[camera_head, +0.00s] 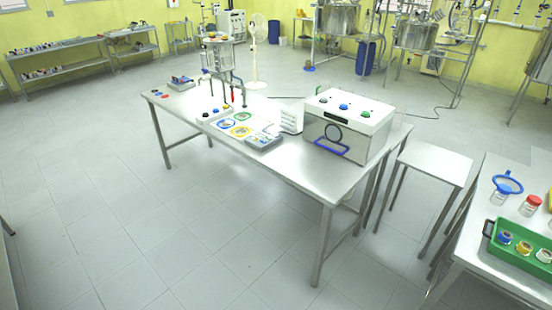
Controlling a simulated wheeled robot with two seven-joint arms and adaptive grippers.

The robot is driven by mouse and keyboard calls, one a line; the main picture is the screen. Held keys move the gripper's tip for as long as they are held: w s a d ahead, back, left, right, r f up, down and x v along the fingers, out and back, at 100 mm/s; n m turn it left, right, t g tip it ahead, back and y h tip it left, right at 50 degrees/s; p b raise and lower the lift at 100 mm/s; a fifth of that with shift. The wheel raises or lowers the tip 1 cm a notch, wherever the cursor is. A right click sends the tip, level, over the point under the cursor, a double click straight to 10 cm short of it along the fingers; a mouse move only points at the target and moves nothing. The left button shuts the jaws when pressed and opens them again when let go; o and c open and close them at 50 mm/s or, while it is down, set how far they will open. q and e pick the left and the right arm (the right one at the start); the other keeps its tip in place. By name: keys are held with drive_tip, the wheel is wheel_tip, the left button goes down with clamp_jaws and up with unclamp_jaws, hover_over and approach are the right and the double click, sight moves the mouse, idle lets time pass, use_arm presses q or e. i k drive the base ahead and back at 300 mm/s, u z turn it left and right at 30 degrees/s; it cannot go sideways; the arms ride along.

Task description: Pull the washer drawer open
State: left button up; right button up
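The washer (366,113) is a box with a white top and a metallic front, standing on the right part of the steel table (290,172). Its front has a dark round ring. A blue bar-like handle (332,147) is low on the front, and the drawer front looks flush with the box. Several coloured knobs or caps sit on the top. Neither of my grippers is in view.
A small steel side table (437,160) stands right of the main table. Another table at the lower right holds a green tray (520,249) and jars. A glass apparatus (222,65) stands behind the main table's left part. The floor in front is clear.

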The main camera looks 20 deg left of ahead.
sight(348, 143)
drive_tip(key=z, duration=0.05)
drive_tip(key=k, duration=0.4)
drive_tip(key=u, duration=1.75)
drive_tip(key=i, duration=1.75)
drive_tip(key=z, duration=0.25)
